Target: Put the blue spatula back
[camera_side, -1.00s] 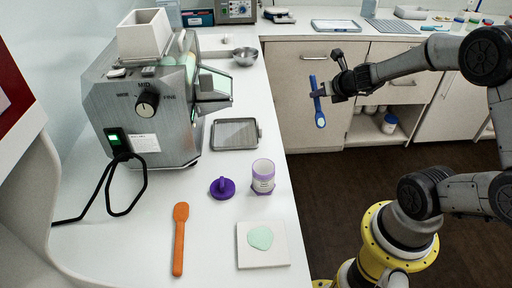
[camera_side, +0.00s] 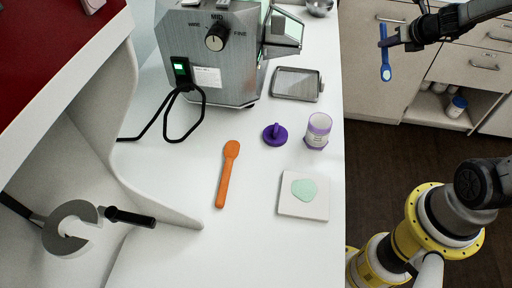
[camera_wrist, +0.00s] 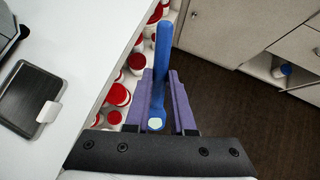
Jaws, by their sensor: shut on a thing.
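The blue spatula (camera_side: 385,62) hangs upright in my gripper (camera_side: 388,43) at the upper right of the side view, beyond the right edge of the white counter and over the floor. The wrist view shows the spatula (camera_wrist: 161,70) between the two purple fingers of my gripper (camera_wrist: 160,100), which are shut on it. A pale spot shows on the spatula's near end. The orange spatula (camera_side: 227,175) lies on the counter, apart from my gripper.
A metal mill (camera_side: 212,52) stands at the counter's back. A grey tray (camera_side: 297,84), purple lid (camera_side: 275,134), clear purple-based jar (camera_side: 318,130) and white tile (camera_side: 304,196) with a mint smear lie on the counter. Red-lidded jars (camera_wrist: 119,95) sit below the counter edge.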

